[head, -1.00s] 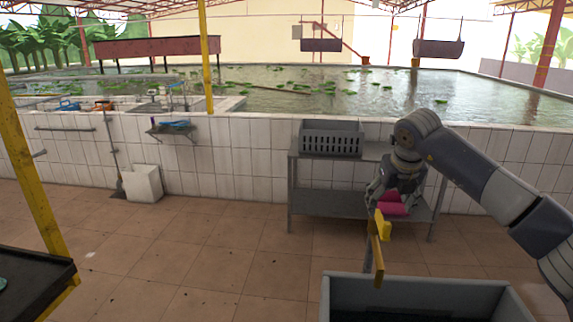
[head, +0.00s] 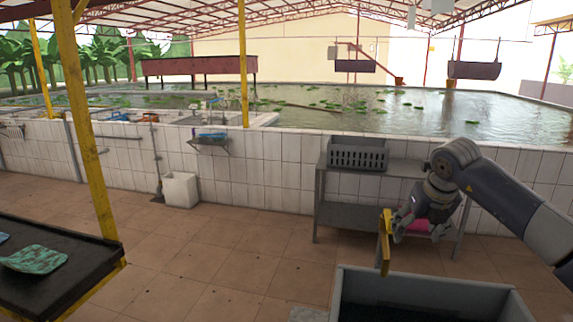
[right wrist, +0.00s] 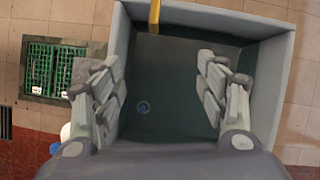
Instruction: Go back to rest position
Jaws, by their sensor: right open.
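My right gripper (head: 410,222) hangs from my right arm in the head view, above and behind the back edge of a grey tub. In the right wrist view its two fingers (right wrist: 165,95) are wide apart with nothing between them. Beneath it lies the tub (right wrist: 268,100), dark inside with a round drain. My left gripper is not in view.
A metal table (head: 345,217) with a grey crate (head: 358,154) stands behind my right gripper, a pink thing (head: 441,228) on its lower shelf. A black table (head: 70,275) with green cloth-like pieces is at left. Green grates (right wrist: 52,68) lie beside the tub. Tiled floor is clear mid-left.

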